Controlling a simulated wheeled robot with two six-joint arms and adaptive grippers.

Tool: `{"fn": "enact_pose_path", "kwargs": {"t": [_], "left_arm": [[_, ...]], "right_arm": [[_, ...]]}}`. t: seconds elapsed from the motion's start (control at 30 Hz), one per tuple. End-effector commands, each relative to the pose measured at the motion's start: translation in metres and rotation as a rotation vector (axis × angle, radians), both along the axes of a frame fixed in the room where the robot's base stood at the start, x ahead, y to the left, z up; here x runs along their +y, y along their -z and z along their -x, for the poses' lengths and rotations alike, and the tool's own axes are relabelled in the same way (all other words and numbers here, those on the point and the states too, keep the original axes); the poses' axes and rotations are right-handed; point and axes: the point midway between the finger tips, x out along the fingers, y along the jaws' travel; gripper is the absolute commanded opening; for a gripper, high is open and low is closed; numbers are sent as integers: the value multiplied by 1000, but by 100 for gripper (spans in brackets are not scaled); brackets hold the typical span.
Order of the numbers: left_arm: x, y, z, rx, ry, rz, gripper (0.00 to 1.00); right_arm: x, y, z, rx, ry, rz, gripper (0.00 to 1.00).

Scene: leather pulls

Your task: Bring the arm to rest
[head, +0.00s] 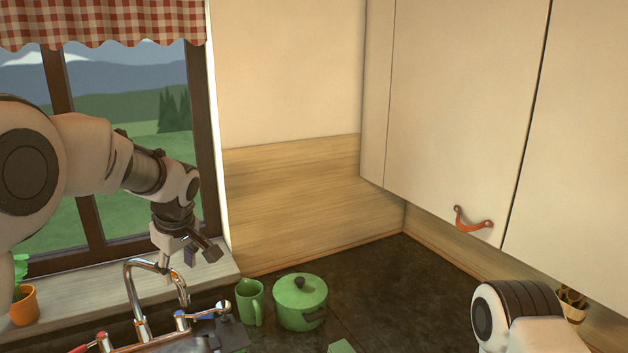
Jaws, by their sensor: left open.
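My left arm reaches in from the left. Its gripper (188,261) hangs open and empty in front of the window, above the sink tap and apart from the cabinet. My right arm (515,318) shows only as a rounded link at the bottom right; its gripper is out of view. A red leather pull (472,222) sits low on the cream wall cabinet door (460,100), far to the right of my left gripper. The door looks closed.
A curved tap (135,290) stands under my left gripper. A green mug (251,302) and a lidded green pot (301,303) stand on the dark counter (390,275). Potted plants stand on the sill (24,305) and at right (572,303). Counter behind the pot is clear.

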Motion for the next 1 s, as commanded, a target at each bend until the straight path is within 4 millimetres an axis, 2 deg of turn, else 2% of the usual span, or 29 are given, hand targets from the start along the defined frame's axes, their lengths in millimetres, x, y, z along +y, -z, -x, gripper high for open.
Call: {"fn": "enact_pose_path", "kwargs": {"t": [0.03, 0.17, 0.27, 0.37, 0.4, 0.47, 0.5, 0.53, 0.63, 0.7, 0.8, 0.97, 1.0], "left_arm": [[-1, 22, 3, 21, 32, 5, 50], [-5, 82, 14, 67, 137, 22, 50], [-9, 143, 34, 112, 241, 44, 50], [-14, 218, 72, 165, 370, 73, 50], [-16, 248, 94, 185, 427, 85, 50], [-19, 289, 129, 212, 509, 100, 50], [-20, 313, 154, 227, 562, 108, 50], [-21, 327, 173, 237, 597, 113, 50], [-22, 364, 232, 266, 704, 120, 50], [-22, 380, 270, 285, 769, 118, 50], [-21, 394, 321, 313, 854, 112, 50], [-16, 398, 396, 360, 985, 91, 50], [-16, 419, 395, 353, 995, 83, 50]], "right_arm": [[0, 0, 0, 0, 0, 0, 40], [0, 0, 0, 0, 0, 0, 40], [0, 0, 0, 1, 1, 0, 40], [0, 0, 0, 1, 1, 0, 40], [0, 0, 0, 1, 1, 0, 40], [0, 0, 0, 1, 1, 0, 40], [0, 0, 0, 1, 1, 0, 40], [0, 0, 0, 1, 0, 0, 40], [0, 0, 0, 1, 0, 0, 40], [0, 0, 0, 1, 0, 0, 40], [0, 0, 0, 1, 1, 0, 40], [0, 0, 0, 1, 1, 0, 40], [0, 21, 0, -1, 1, 0, 40]]}}
